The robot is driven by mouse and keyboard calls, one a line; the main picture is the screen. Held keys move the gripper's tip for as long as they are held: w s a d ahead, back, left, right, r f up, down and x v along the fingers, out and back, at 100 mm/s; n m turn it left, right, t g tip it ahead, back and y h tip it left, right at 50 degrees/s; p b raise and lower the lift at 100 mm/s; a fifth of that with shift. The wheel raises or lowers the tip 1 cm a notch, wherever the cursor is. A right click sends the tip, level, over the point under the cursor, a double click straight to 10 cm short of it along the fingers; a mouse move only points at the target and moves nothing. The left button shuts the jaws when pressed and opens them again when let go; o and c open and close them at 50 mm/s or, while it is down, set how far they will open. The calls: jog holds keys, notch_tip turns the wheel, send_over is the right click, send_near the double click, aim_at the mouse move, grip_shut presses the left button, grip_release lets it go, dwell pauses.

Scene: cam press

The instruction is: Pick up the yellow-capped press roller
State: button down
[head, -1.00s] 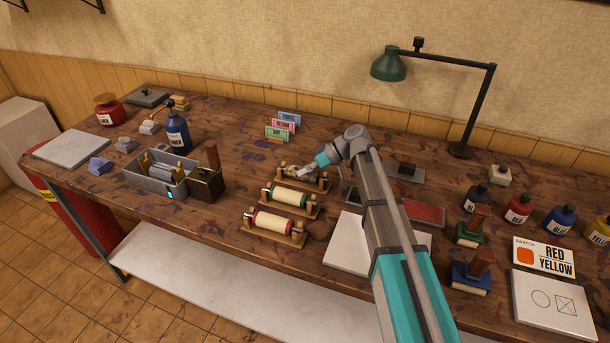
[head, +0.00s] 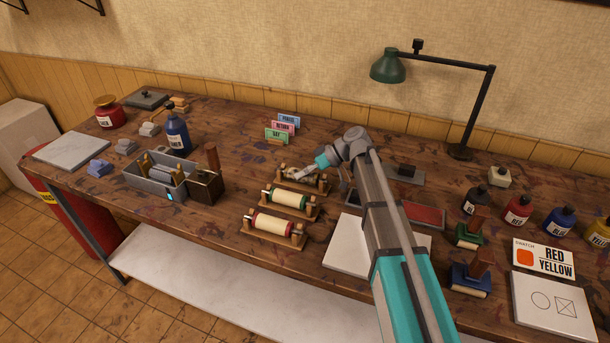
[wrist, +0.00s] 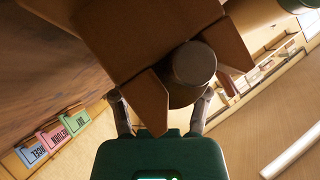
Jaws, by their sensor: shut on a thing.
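Three pale rollers lie in wooden cradles on the bench in the head view. The front roller (head: 272,224) has red ends and the middle roller (head: 290,198) has green ends. The rear roller (head: 315,182) is mostly covered by my gripper (head: 298,176), so its cap colour is hard to tell. My gripper is shut on this rear roller, which is at its cradle. In the wrist view, a grey round end (wrist: 194,63) shows close up beside brown wooden cradle parts (wrist: 110,45), with my gripper's fingers (wrist: 162,108) on either side.
The front and middle cradles stand close in front. Coloured cards (head: 283,126) stand behind. A white sheet (head: 345,245) and a red pad (head: 424,214) lie right, near my arm.

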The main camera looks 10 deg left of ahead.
jog(key=shift+r, duration=0.15)
notch_tip(320, 180, up, 2)
jog(key=p, duration=0.2)
jog(key=shift+r+p, duration=0.15)
jog(key=shift+p, duration=0.15)
jog(key=s+a+r+p, duration=0.1)
jog(key=s+r+p, duration=0.9)
jog(key=s, duration=0.4)
jog(key=shift+a+r, duration=0.2)
jog(key=shift+a, duration=0.1)
